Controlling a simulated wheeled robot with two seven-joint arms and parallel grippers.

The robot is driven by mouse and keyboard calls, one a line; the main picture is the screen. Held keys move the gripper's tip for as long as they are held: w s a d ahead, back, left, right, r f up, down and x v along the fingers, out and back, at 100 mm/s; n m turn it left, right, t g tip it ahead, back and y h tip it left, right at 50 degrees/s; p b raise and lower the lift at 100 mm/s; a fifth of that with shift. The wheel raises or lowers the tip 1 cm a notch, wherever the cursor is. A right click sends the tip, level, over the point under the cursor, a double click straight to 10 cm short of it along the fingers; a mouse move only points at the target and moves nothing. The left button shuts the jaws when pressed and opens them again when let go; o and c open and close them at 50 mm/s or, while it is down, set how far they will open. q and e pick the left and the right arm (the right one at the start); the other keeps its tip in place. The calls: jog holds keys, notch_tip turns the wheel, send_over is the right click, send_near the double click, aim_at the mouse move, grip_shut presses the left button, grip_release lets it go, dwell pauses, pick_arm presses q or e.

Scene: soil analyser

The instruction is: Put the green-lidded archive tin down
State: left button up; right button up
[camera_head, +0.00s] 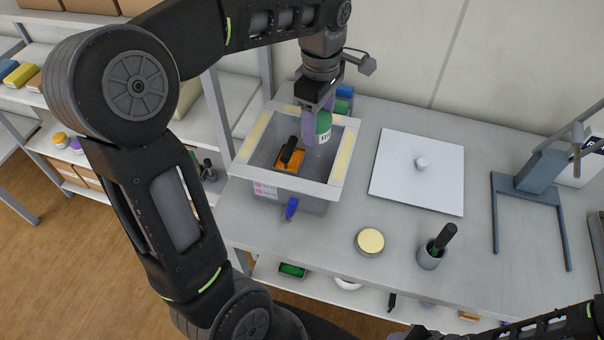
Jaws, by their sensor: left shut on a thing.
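My left gripper (318,128) reaches down from the top over the grey open box (240,165). Its purple fingers are shut on the green-lidded archive tin (324,121), which shows green with a white, partly readable label. The tin is at the right back part of the box opening; I cannot tell whether it touches anything below. The fingers hide its left side. My right arm comes in at the bottom right, with its gripper (408,334) mostly cut off by the frame edge.
The box holds an orange item with a black handle (288,157).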

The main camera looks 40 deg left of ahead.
pick_arm(q)
notch_tip(320, 180, down, 14)
jog(key=shift+p, duration=0.7)
notch_tip(320, 180, down, 3)
jog(key=shift+f, duration=0.4)
